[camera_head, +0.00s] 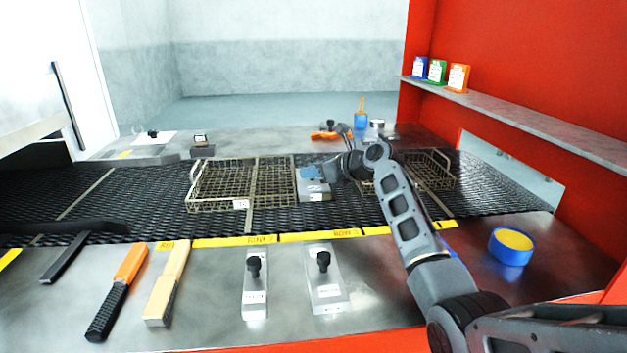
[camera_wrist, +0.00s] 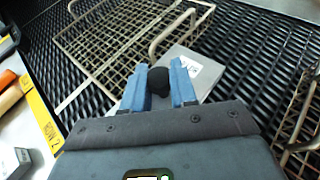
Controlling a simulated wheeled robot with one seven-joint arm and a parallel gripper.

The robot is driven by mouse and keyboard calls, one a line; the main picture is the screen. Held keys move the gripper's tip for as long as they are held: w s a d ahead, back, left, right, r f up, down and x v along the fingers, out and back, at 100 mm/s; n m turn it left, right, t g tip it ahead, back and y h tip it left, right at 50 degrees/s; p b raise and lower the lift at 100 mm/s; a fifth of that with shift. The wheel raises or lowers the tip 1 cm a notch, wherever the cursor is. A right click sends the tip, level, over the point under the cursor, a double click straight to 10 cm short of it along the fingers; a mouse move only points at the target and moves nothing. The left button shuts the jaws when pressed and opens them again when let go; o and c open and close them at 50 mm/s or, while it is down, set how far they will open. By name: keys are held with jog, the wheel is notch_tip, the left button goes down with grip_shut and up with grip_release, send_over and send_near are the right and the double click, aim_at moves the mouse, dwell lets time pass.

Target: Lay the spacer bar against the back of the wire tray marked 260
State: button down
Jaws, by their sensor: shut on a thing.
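My gripper (camera_head: 314,173) is shut on the black knob (camera_wrist: 158,81) of a grey metal spacer bar (camera_head: 315,193). The bar also shows in the wrist view (camera_wrist: 196,57), with a white label. It is at the mesh belt, just right of a wire tray (camera_head: 218,178). I cannot tell whether it touches the tray or rests on the belt. The tray's front label (camera_head: 240,204) is too small to read surely. In the wrist view this tray (camera_wrist: 110,45) lies ahead and left of my blue fingers. A second wire tray (camera_head: 436,171) stands to the right, partly behind my arm.
Two knobbed plates, a narrow one (camera_head: 255,297) and a wider one (camera_head: 327,290), lie on the front metal ledge. The black mesh belt (camera_head: 130,190) is clear at left.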

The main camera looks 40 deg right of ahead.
aim_at(315, 180)
jog(key=shift+f, duration=1.35)
jog(key=shift+f, duration=0.15)
jog(key=c, duration=0.9)
grip_release()
jog(key=shift+s+d+r+p, duration=0.1)
jog(key=shift+s+r+p, duration=0.45)
jog(key=shift+p, duration=0.35)
jog(key=p+v, duration=0.5)
jog(key=v, duration=0.4)
jog(key=shift+s+f, duration=0.1)
jog(key=shift+s, duration=0.05)
jog(key=shift+s+d+r, duration=0.15)
jog(key=shift+s+r, duration=0.1)
jog(key=shift+s, duration=0.4)
